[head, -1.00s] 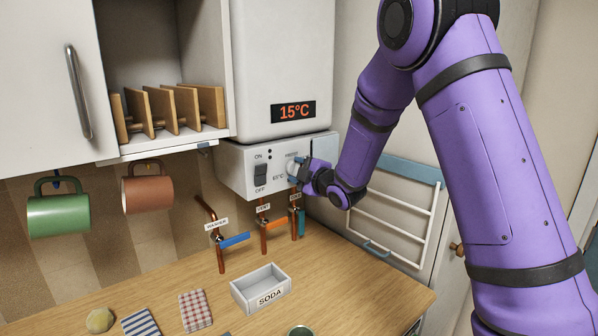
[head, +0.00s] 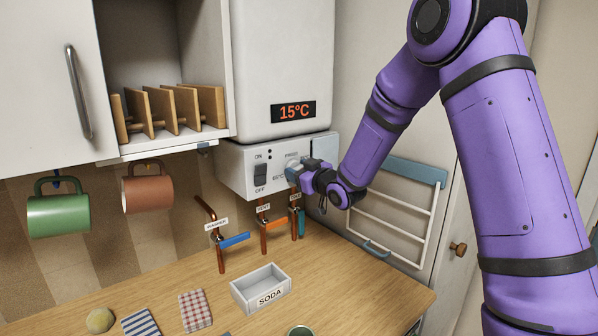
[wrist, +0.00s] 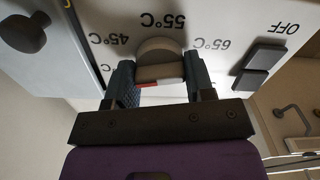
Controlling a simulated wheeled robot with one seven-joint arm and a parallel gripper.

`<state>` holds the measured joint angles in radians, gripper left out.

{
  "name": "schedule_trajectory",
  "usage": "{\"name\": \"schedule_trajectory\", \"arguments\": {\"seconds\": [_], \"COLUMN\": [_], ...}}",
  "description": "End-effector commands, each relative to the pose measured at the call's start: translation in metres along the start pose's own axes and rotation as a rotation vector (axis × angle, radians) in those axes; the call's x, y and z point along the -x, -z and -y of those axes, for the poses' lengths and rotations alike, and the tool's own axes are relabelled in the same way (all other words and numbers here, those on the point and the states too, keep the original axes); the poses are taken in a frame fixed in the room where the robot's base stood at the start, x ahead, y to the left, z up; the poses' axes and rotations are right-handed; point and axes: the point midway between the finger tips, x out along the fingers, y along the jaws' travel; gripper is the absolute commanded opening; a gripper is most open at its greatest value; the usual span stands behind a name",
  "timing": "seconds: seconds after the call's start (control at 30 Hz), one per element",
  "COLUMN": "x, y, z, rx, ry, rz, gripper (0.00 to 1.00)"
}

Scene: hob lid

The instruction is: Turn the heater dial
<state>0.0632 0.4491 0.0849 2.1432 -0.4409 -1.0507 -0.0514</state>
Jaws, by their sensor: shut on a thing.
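The heater dial (wrist: 160,50) is a round pale-grey knob on the white control panel (wrist: 225,18), with 45°C, 55°C and 65°C printed around it. A small red mark shows by its lower edge in the wrist view, between the fingers. My gripper (wrist: 160,68) is shut on the dial, one finger on each side. In the head view my gripper (head: 297,171) is at the panel front and covers most of the dial. The display (head: 294,111) above reads 15°C.
A dark ON/OFF rocker switch (head: 260,173) sits left of the dial. Copper pipes with blue, orange and teal valve handles (head: 234,241) stand below. A white drying rack (head: 398,215) hangs to the right. The SODA tray (head: 261,288) is on the counter.

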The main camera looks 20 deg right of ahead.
Motion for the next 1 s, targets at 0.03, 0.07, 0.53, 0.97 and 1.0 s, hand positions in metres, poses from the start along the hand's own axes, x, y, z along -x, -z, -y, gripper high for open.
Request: {"name": "schedule_trajectory", "arguments": {"seconds": [0.03, 0.07, 0.53, 0.97, 1.0], "x": [0.0008, 0.0008, 0.0008, 0.0009, 0.001], "y": [-0.0016, -0.0016, -0.002, -0.0024, -0.0026], "z": [-0.0005, -0.0006, -0.0003, 0.0, -0.0004], "rx": [-0.046, -0.074, -0.52, -0.93, -0.968], "ry": [-0.001, -0.001, -0.002, -0.002, -0.003], "rz": [0.003, 0.003, 0.004, 0.004, 0.004], "gripper": [0.25, 0.25, 0.25, 0.25, 0.25]}}
